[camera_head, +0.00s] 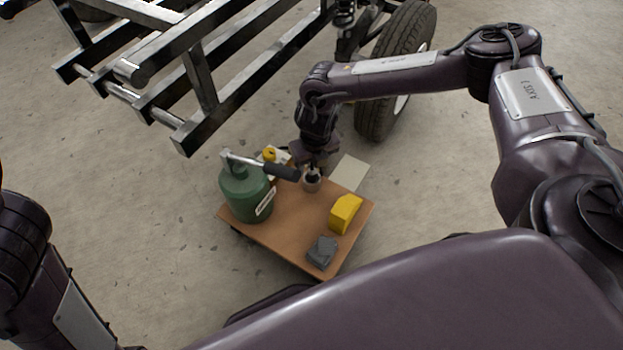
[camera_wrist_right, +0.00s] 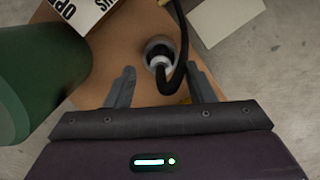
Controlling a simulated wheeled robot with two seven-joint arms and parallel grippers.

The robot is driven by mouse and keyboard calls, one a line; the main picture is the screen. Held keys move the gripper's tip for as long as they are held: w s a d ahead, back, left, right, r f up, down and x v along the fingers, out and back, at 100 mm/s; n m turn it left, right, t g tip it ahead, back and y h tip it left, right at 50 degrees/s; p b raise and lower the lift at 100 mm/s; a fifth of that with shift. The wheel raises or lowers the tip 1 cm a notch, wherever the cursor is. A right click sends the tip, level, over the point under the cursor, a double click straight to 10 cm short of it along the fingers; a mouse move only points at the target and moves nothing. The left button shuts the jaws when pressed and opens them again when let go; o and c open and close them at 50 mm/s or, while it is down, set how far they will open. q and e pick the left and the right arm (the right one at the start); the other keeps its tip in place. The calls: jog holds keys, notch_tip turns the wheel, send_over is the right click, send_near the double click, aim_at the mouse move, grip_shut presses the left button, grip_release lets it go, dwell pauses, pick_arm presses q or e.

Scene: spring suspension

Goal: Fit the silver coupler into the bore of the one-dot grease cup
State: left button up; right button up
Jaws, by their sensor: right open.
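The grease cup (camera_head: 312,184) is a small grey cylinder on the brown board, under my right gripper (camera_head: 316,164). In the right wrist view the cup's round rim (camera_wrist_right: 151,46) shows from above. The silver coupler (camera_wrist_right: 160,63), at the end of a black hose (camera_wrist_right: 179,72), lies in or over the cup's mouth; I cannot tell how deep it sits. My right gripper (camera_wrist_right: 161,74) is open, its fingers on either side of the hose and clear of it. No dot mark is readable. Only part of my left arm shows, without its gripper.
The green grease pump (camera_head: 243,196) with its lever handle (camera_head: 280,171) stands left of the cup. A pale sheet (camera_head: 351,172) lies behind. A wheel (camera_head: 398,70) and metal frame stand beyond.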

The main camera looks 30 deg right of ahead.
aim_at(312, 169)
notch_tip(312, 169, down, 4)
jog(key=shift+w+r+b, duration=0.15)
jog(key=shift+r+b, duration=0.05)
jog(key=shift+b, duration=0.75)
grip_shut()
